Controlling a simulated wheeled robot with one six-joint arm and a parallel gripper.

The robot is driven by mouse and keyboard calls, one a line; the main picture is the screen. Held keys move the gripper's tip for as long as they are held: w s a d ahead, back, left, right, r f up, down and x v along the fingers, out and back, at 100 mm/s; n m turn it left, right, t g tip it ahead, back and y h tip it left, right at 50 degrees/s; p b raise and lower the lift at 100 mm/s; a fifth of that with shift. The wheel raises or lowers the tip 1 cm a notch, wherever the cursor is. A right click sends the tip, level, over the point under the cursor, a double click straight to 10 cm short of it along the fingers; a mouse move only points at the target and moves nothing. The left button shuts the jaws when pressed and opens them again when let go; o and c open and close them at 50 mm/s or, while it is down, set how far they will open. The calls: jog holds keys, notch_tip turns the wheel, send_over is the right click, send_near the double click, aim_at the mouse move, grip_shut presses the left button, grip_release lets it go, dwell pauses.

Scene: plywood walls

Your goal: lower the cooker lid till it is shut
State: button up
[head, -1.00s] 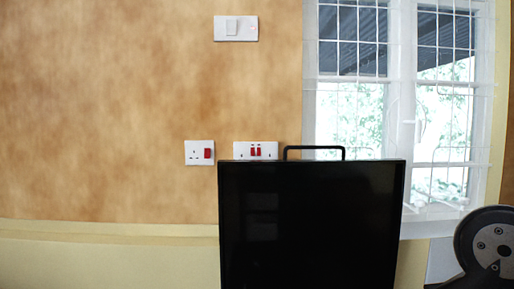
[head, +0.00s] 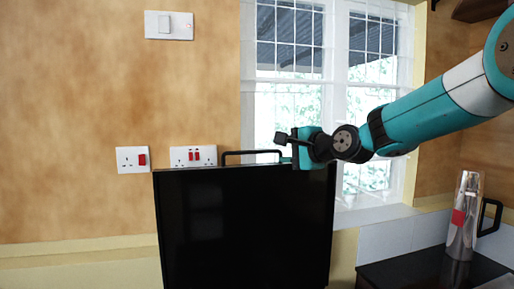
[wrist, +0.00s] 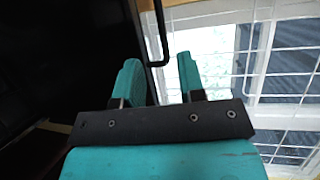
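The cooker lid (head: 245,225) is a black panel standing upright, so it is open. A thin black handle (head: 250,152) runs along its top edge. My gripper (head: 280,145) is at the lid's top edge, by the right end of the handle. In the wrist view, the teal fingers of my gripper (wrist: 158,66) are apart. A bent part of the handle (wrist: 155,40) shows just beyond the fingertips, in line with the gap. The dark lid (wrist: 50,60) fills the left side there. I cannot tell whether the fingers touch the handle. The cooker body is out of view.
A barred window (head: 325,85) is behind the lid on the right. Wall sockets (head: 193,156) and a switch (head: 168,25) are on the wall at left. A shiny jug (head: 463,215) with a black handle stands on a dark counter (head: 425,272) at right.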

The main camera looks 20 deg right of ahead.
aim_at(258, 152)
jog(key=p+x, duration=0.5)
jog(key=x, duration=0.6)
jog(key=shift+w+a, duration=0.2)
jog(key=shift+w, duration=0.1)
jog(key=shift+w+a+f, duration=0.15)
jog(key=shift+w+f, duration=0.1)
jog(key=shift+w, duration=0.15)
grip_shut()
